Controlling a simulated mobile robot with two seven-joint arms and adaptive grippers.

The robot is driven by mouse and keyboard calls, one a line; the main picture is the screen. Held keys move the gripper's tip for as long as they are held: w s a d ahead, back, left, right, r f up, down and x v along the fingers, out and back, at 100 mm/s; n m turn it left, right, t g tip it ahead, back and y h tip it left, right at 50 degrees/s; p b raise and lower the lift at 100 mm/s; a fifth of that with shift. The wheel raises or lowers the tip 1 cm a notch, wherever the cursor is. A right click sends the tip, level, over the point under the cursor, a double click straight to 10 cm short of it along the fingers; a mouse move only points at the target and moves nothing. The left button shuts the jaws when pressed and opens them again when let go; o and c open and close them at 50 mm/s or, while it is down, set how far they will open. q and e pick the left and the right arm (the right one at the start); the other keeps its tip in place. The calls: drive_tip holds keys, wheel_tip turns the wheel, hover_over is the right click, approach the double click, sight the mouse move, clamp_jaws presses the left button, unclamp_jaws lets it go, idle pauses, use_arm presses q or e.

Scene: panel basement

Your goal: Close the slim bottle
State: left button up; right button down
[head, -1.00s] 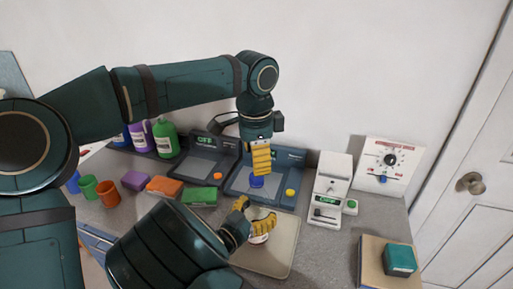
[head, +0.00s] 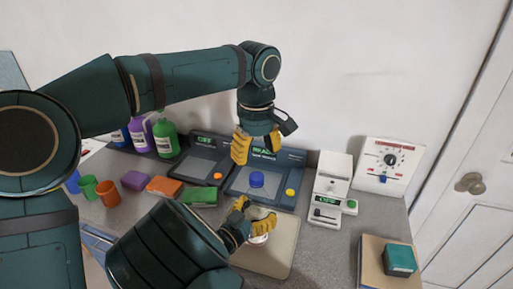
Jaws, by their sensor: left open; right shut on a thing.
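My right gripper (head: 253,213) is shut on the slim bottle, whose pale lower part (head: 258,239) shows below the fingers over the beige mat. The fingers and my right wrist hide much of the bottle's body.
Two dark balances (head: 205,160) stand along the wall, with a white instrument (head: 330,190) to their right. Colored blocks (head: 164,186), cups (head: 108,194) and labelled bottles (head: 165,138) are at left. A teal box (head: 399,260) lies at right. The beige mat (head: 280,255) has bare room.

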sight(257, 176)
use_arm(q)
drive_tip(key=n, duration=0.3)
drive_tip(key=shift+r+n, duration=0.2)
drive_tip(key=shift+n, duration=0.2)
drive_tip(key=n, duration=0.4)
drive_tip(key=shift+r, duration=0.2)
drive_tip(key=shift+f, duration=4.05)
drive_tip(key=shift+c, duration=0.3)
clamp_jaws()
